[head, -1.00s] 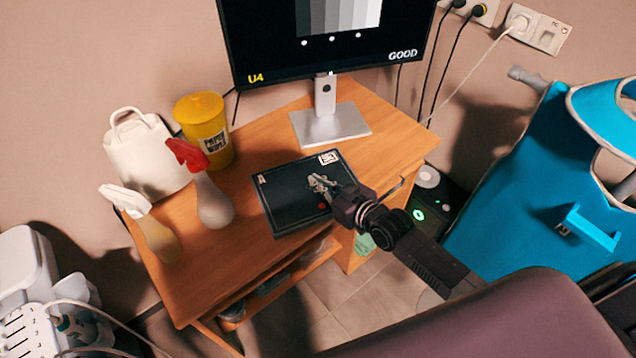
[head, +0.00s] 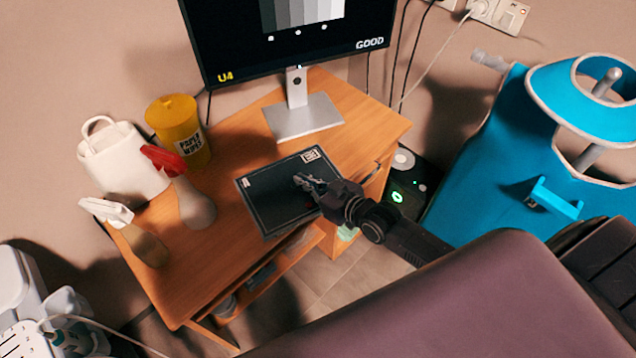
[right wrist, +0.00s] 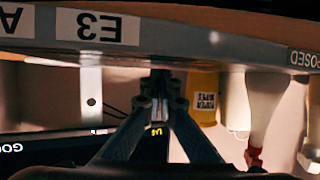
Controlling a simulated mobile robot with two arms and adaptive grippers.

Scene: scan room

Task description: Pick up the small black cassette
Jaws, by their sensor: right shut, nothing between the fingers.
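The small black cassette (head: 272,202) lies flat on the wooden desk (head: 340,140), with white labels in its corners. In the head view my right gripper (head: 302,181) reaches in from the right over the cassette and hides part of it. Its fingers are shut and empty. Whether the fingertips touch the cassette, I cannot tell. In the right wrist view, which is upside down, the two fingers (right wrist: 160,80) come together below a band with an E3 label (right wrist: 97,27); what that band belongs to is unclear. My left gripper is out of view.
A monitor (head: 290,50) stands behind the cassette. A yellow tub (head: 178,132), a white bag (head: 125,165) and two spray bottles (head: 193,203) (head: 145,245) stand to the left. A shelf (head: 265,275) is under the desk. A mauve padded surface (head: 430,310) fills the lower right.

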